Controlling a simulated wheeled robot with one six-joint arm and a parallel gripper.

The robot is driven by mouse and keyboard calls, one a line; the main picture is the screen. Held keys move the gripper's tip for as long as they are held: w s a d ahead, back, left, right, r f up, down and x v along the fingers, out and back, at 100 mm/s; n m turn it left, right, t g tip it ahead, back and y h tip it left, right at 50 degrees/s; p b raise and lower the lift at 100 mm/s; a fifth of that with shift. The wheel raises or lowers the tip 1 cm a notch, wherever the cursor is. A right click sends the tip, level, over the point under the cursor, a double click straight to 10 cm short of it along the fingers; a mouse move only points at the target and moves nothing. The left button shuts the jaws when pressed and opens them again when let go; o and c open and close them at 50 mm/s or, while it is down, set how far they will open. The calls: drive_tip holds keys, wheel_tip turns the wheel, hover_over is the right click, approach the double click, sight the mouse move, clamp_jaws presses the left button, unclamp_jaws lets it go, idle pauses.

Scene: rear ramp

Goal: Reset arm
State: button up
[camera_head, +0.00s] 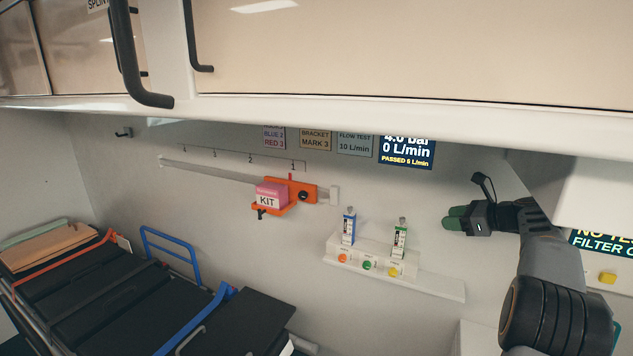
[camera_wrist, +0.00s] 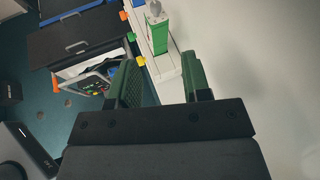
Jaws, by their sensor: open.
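My gripper (camera_head: 452,219) is at the right in the head view, in front of the back wall and right of the small white shelf. In the wrist view its two green fingers (camera_wrist: 160,85) stand apart with nothing between them. My arm reaches in from the lower right and is bent at the wrist. A green-and-white vial (camera_head: 400,240) stands upright on the shelf, left of my gripper and apart from it; it also shows beyond the fingers in the wrist view (camera_wrist: 157,32).
A blue-and-white vial (camera_head: 348,228) stands on the white shelf (camera_head: 440,287) above coloured buttons. A pink kit box (camera_head: 268,197) sits in an orange bracket (camera_head: 307,192) on a wall rail. A black stretcher (camera_head: 110,300) fills the lower left. An overhead cabinet (camera_head: 400,50) spans the top.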

drive_tip(key=s+a+f+n+g+h, duration=0.35)
drive_tip(key=s+f+n, duration=0.4)
drive_tip(key=f, duration=0.35)
drive_tip(key=s+a+n+g+h, duration=0.2)
drive_tip(key=s+a+n+h, duration=0.3)
drive_tip(key=s+a+n, duration=1.3)
drive_tip(key=s+a, duration=0.3)
drive_tip(key=s, duration=0.2)
drive_tip(key=shift+r+n, duration=0.15)
drive_tip(key=shift+n, duration=0.2)
